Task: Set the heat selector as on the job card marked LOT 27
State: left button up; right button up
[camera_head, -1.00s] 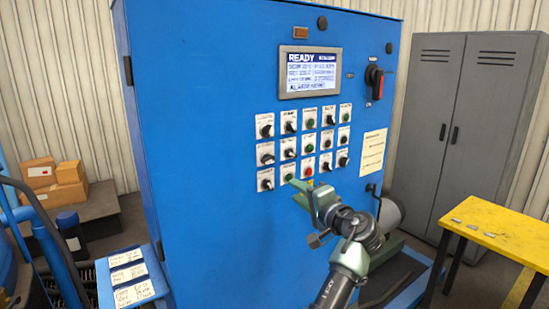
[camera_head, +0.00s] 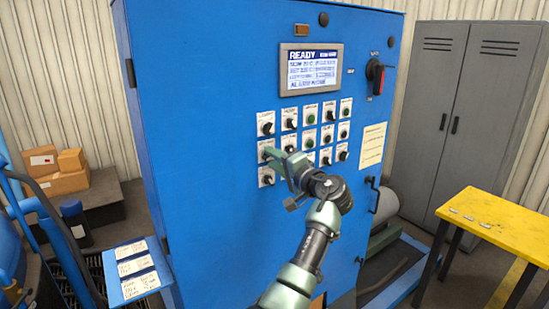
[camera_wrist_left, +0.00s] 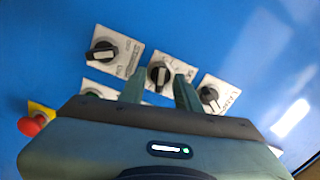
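The blue control cabinet (camera_head: 215,110) carries rows of small selector knobs and buttons on white label plates. The labels are too small to tell which is the heat selector. My left gripper (camera_head: 283,159) is in front of the left columns of the panel and hides part of the lower rows. In the left wrist view its two fingers (camera_wrist_left: 160,91) are apart, with a black knob with a pale grip (camera_wrist_left: 159,75) showing between their tips; contact cannot be told. Several handwritten cards (camera_head: 133,265) lie at lower left, their text unreadable. My right gripper is not in view.
A display (camera_head: 311,68) reading READY sits above the knobs. A yellow table (camera_head: 500,225) and grey locker (camera_head: 430,110) stand farther right. A red button (camera_wrist_left: 32,124) shows in the wrist view.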

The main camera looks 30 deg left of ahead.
pick_arm(q)
grip_shut()
jog(key=shift+m, duration=0.3)
jog(key=m+p, duration=0.3)
jog(key=m, duration=0.4)
jog(key=shift+m, duration=2.1)
